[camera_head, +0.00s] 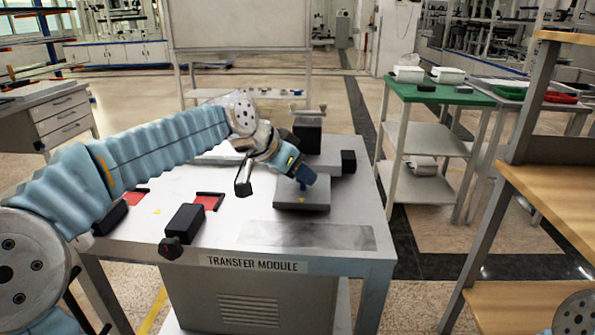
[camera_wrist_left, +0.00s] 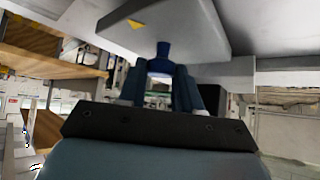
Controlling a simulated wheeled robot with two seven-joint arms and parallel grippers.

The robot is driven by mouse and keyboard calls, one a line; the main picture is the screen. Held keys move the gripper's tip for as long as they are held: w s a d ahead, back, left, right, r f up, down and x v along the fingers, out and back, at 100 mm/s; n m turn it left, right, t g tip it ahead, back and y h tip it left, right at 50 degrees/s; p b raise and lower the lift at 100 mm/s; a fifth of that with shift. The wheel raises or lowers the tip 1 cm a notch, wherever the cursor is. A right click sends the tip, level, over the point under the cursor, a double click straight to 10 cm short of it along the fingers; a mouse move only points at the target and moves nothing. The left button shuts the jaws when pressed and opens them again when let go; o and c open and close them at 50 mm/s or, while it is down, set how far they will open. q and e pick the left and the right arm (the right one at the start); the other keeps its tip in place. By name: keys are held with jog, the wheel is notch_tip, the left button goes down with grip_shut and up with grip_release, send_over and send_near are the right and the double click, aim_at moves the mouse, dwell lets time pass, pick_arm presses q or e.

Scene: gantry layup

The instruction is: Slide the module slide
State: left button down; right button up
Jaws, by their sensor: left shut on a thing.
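The module slide (camera_head: 312,203) is a grey plate with a small yellow triangle, on the transfer module table (camera_head: 220,240) in the head view. A dark blue knob stands up from it. My left gripper (camera_head: 302,178) reaches in from the left and is shut on the knob, just above the plate. In the left wrist view the blue knob (camera_wrist_left: 163,50) is between the fingers (camera_wrist_left: 161,88), and the slide (camera_wrist_left: 190,25) shows beyond it. The fingertips are partly hidden in the head view. My right gripper is not in view.
Black blocks (camera_head: 185,223) and red patches (camera_head: 208,202) lie on the table's left half. A dark upright block (camera_head: 308,131) and a small black block (camera_head: 348,161) stand behind the slide. A wooden shelf (camera_head: 550,200) is at right. The table's front right is clear.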

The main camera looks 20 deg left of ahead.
pick_arm(q)
jog(key=shift+d, duration=0.25)
jog(key=c, duration=0.8)
grip_release()
jog(key=shift+w+d, duration=0.1)
jog(key=shift+a+r, duration=0.1)
jog(key=shift+a, duration=0.1)
jog(key=v, duration=1.3)
jog(key=shift+s+a+r, duration=0.1)
jog(key=shift+s+r, duration=0.1)
